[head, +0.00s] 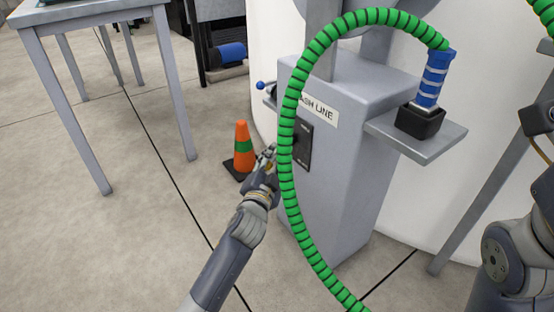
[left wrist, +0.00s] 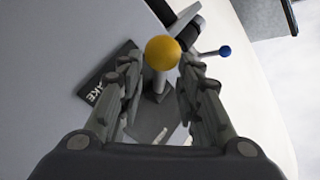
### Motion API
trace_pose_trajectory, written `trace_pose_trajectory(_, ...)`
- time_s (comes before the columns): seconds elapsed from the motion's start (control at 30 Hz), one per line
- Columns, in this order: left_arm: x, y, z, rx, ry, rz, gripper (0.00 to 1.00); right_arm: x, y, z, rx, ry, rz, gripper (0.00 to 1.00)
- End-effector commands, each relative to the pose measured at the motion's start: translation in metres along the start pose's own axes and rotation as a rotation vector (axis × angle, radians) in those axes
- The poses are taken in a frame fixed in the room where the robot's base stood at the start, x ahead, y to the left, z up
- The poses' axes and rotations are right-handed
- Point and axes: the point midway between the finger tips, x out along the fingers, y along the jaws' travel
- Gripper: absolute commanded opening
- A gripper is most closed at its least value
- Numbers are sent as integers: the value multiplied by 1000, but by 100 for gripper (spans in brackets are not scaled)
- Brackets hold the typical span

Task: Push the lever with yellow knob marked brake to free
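The yellow knob (left wrist: 163,52) of the lever is in the left wrist view, at the far end of the gap between my left gripper's fingers. Its grey stem runs down to a dark plate (left wrist: 103,93) with partly visible lettering that ends in "AKE". My left gripper (left wrist: 160,85) is open, with one finger on each side of the lever; I cannot tell whether either touches it. In the head view my left gripper (head: 266,158) is at the dark panel (head: 303,145) on the grey cabinet's front, partly behind the green hose. The knob is mostly hidden there. My right gripper is not clearly seen.
The green ribbed hose (head: 287,160) arches in front of the grey cabinet (head: 345,170). A blue-knobbed lever (left wrist: 225,50) is close by on the cabinet. An orange cone (head: 242,148) stands left of the cabinet. A side shelf (head: 440,140) holds the blue hose nozzle (head: 433,78) in a black holder.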

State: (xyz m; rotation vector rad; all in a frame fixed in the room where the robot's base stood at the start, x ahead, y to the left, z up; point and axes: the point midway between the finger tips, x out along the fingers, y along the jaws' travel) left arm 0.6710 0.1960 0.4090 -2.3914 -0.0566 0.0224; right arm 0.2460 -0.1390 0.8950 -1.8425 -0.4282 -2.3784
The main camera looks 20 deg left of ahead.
Motion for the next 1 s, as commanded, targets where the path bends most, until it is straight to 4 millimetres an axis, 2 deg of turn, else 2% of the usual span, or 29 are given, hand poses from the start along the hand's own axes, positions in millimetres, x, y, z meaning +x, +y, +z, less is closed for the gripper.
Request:
trace_pose_trajectory(0.2,20,1,0,0,2,0,32,4,-3,-9,-4,29,-11,40)
trace_pose_trajectory(0.57,24,0,0,0,0,1,32,6,-4,-10,-5,33,-13,40)
trace_pose_trajectory(0.73,23,0,0,0,0,1,0,6,-4,-10,-5,33,-14,40)
trace_pose_trajectory(1.0,23,1,2,0,-5,2,0,6,-4,-10,-4,33,-14,40)
